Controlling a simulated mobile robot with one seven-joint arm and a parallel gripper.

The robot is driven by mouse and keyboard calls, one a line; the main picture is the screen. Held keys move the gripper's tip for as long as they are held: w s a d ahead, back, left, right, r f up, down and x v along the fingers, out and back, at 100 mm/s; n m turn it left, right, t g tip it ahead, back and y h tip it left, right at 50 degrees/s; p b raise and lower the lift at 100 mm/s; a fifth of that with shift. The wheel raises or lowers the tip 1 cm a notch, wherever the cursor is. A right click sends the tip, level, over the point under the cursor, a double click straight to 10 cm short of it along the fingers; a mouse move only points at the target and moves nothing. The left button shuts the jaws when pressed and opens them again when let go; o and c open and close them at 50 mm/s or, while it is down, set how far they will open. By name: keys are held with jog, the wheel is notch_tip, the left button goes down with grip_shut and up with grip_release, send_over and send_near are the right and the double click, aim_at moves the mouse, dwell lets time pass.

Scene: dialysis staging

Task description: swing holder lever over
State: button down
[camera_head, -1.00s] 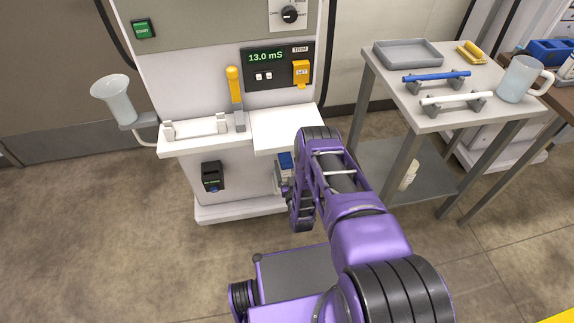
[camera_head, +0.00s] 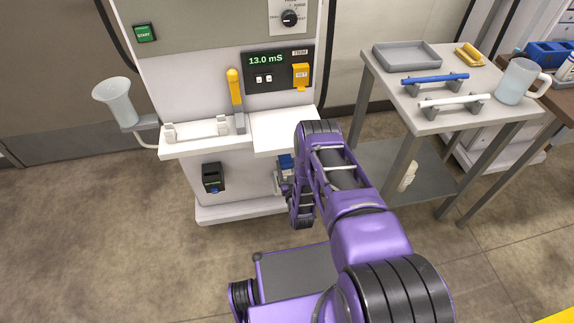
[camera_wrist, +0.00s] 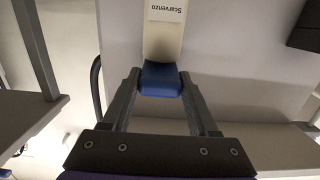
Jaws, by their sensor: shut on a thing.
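In the wrist view, a blue block (camera_wrist: 160,80) sits at the end of a cream piece (camera_wrist: 163,35) labelled "Scarvenzo". It appears to be the end of the holder lever. My gripper (camera_wrist: 160,76) has its two dark fingers on either side of the block and is shut on it. In the head view, the blue part (camera_head: 285,161) shows low on the front of the white machine (camera_head: 240,205), beside my purple arm. My arm hides most of my gripper and the holder there. The lever's pivot is not clear.
A yellow-handled lever (camera_head: 235,88) stands on the machine's white ledge (camera_head: 275,130). A funnel-like cup (camera_head: 115,103) is at the left. At the right, a grey table (camera_head: 425,115) carries a tray (camera_head: 407,55), a blue bar (camera_head: 436,79), a white bar (camera_head: 455,101) and a jug (camera_head: 517,82).

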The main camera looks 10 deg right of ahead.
aim_at(286, 162)
jog(key=r+g+p, duration=0.2)
jog(key=shift+w+r+g+p, duration=0.3)
jog(key=shift+r+g+p, duration=0.1)
jog(key=shift+w+r+g+p, duration=0.35)
jog(key=shift+r+g+p, duration=0.25)
jog(key=shift+g, duration=0.6)
jog(key=shift+c, duration=0.8)
grip_release()
jog(key=p+v, duration=0.2)
jog(key=v, duration=1.5)
jog(key=shift+r, duration=0.2)
jog(key=shift+s, duration=0.15)
jog(key=shift+c, duration=0.2)
